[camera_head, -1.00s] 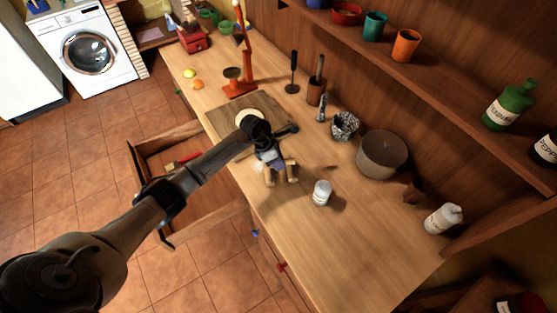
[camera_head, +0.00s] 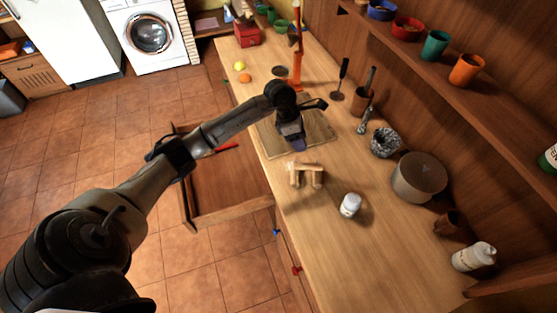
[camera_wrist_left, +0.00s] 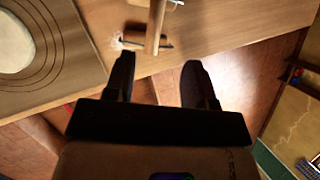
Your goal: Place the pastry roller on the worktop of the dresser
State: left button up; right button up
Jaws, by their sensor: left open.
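The pastry roller (camera_head: 307,170), a pale wooden U-shaped piece, rests on the worktop of the dresser (camera_head: 330,255), near its front edge. In the left wrist view, part of the roller (camera_wrist_left: 155,24) shows at the top, beyond the fingertips. My left gripper (camera_head: 297,147) is over the near end of the dark board, just behind the roller in the head view. Its two fingers show apart in the left wrist view (camera_wrist_left: 158,72), with nothing between them. My right gripper is not in view.
A white-lidded jar (camera_head: 350,206) stands near the roller, with a large pot (camera_head: 419,178) to its right. An open drawer (camera_head: 225,190) sticks out in front of the dresser. A shelf (camera_head: 450,85) with cups overhangs the back. The worktop's near part is clear.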

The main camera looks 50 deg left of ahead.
pick_arm(q)
jog(key=s+d+r+n+t+h, duration=0.1)
jog(key=d+r+n+t+h, duration=0.25)
jog(key=d+n+t, duration=0.45)
jog(key=s+d+r+n+t+h, duration=0.1)
jog(key=d+r+n+t+h, duration=0.3)
jog(key=d, duration=0.6)
jog(key=s+a+f+n+y, duration=0.25)
jog(key=n+y, duration=0.25)
jog(key=n, duration=0.3)
jog(key=s+a+f+n+t+y, duration=0.1)
jog(key=s+f+n+y, duration=0.3)
jog(key=n, duration=0.3)
jog(key=s+a+f+n+y, duration=0.25)
jog(key=n+y, duration=0.25)
jog(key=n, duration=0.3)
jog(key=s+d+f+n+g, duration=0.2)
jog(key=s+f+g, duration=0.1)
jog(key=s, duration=0.3)
jog(key=s+d+f+n+g+h, duration=0.1)
jog(key=s+d+f+n+g, duration=0.1)
jog(key=s, duration=0.5)
jog(key=s+d+f+n+g+h, duration=0.1)
jog(key=s+d+f+n+g, duration=0.1)
jog(key=s+g, duration=0.4)
jog(key=shift+s+f+g, duration=0.3)
jog(key=shift+s+f, duration=0.45)
jog(key=shift+f, duration=0.15)
